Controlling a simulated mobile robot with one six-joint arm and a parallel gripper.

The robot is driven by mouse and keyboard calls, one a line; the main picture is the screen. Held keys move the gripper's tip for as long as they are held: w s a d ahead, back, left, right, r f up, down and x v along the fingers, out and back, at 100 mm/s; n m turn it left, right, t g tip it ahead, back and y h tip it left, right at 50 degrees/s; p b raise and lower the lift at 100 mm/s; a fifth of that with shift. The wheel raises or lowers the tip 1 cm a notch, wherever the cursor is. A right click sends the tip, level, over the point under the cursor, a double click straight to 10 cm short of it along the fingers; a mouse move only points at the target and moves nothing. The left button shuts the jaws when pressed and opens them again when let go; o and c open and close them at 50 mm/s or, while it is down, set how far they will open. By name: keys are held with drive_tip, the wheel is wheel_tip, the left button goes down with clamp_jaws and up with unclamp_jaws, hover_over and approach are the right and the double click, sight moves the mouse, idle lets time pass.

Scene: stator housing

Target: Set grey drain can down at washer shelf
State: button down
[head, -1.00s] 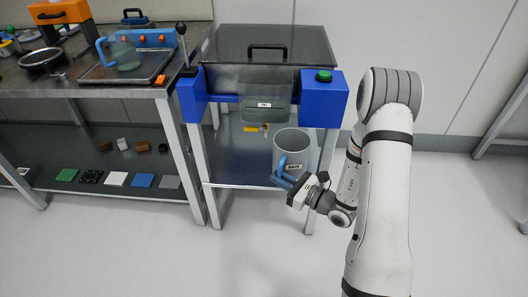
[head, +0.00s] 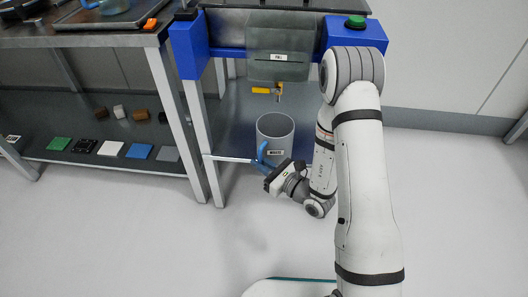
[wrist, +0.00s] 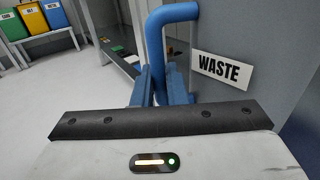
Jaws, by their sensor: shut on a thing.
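The grey drain can (head: 275,130) is upright at the front of the washer's lower shelf (head: 238,112), with its open top showing. In the head view I cannot tell whether its base touches the shelf. Its blue handle (head: 262,152) faces me. My gripper (head: 266,167) is shut on that handle. In the wrist view the blue fingers (wrist: 160,90) close around the lower part of the handle (wrist: 168,14), beside a white WASTE label (wrist: 222,70) on the can's grey wall (wrist: 228,35).
A yellow-handled drain valve (head: 265,91) hangs above and behind the can. Blue washer blocks (head: 188,48) and steel legs (head: 201,125) flank the shelf. A bench shelf (head: 60,110) with coloured tiles is at left. Coloured bins (wrist: 45,28) stand far back in the wrist view.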

sight(274, 130)
drive_tip(key=w+b, duration=0.1)
drive_tip(key=w, duration=0.7)
drive_tip(key=shift+w+d+b, duration=0.15)
drive_tip(key=shift+w+b, duration=0.2)
drive_tip(key=shift+w+f, duration=0.1)
drive_tip(key=shift+w, duration=0.1)
wheel_tip(274, 130, down, 4)
drive_tip(key=shift+r+b, duration=0.25)
drive_tip(key=shift+b, duration=0.9)
drive_tip(key=shift+r, duration=0.15)
drive_tip(key=c, duration=1.9)
unclamp_jaws()
drive_tip(key=shift+f, duration=0.2)
drive_tip(key=o, duration=0.4)
drive_tip(key=shift+o, duration=0.2)
